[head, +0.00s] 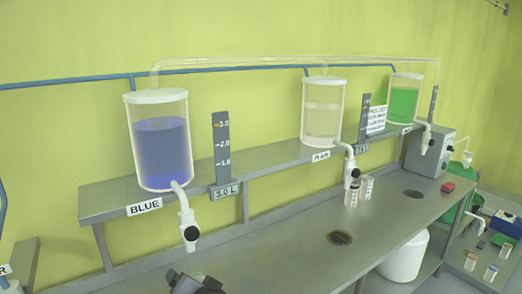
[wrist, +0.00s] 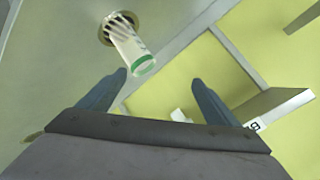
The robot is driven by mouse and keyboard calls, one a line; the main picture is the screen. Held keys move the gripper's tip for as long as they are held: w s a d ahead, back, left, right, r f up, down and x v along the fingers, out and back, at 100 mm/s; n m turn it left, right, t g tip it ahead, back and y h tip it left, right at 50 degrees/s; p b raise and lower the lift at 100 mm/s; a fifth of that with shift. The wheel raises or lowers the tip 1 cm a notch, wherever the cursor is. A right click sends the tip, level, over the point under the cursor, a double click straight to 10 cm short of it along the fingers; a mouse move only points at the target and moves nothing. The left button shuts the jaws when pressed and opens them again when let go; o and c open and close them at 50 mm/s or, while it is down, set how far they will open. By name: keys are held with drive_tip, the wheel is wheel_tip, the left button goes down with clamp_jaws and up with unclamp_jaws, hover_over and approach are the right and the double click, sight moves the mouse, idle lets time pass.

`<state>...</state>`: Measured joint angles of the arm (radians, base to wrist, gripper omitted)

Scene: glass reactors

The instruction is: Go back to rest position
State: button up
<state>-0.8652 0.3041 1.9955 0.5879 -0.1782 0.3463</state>
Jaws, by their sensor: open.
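My gripper (wrist: 160,78) is open, its two grey-blue fingers well apart in the wrist view. Nothing is held between them. A clear container with a green ring (wrist: 133,50) shows beyond the left fingertip, apart from the fingers, over a round drain (wrist: 121,21). In the head view a dark part shows at the bottom edge, cut off by the frame; the fingers cannot be made out there.
A shelf (head: 101,205) bears the blue (head: 163,155), plain (head: 322,120) and green (head: 404,104) reactors, with white taps overhanging the bench (head: 290,250). Two small containers (head: 359,191) stand below the plain tap. A grey machine (head: 429,150) is at the right.

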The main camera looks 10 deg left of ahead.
drive_tip(key=s+d+f+n+g+h+p, duration=0.1)
drive_tip(key=d+f+g+h, duration=0.1)
drive_tip(key=d, duration=1)
drive_tip(key=s+d+f+g+h+p, duration=0.1)
drive_tip(key=d+f+h, duration=0.15)
drive_tip(key=d, duration=0.95)
drive_tip(key=s+d+f+g+h+p, duration=0.2)
drive_tip(key=s+d+g, duration=0.3)
drive_tip(key=s+d, duration=1)
drive_tip(key=d+h, duration=0.1)
drive_tip(key=d, duration=0.2)
drive_tip(key=shift+s+d, duration=0.35)
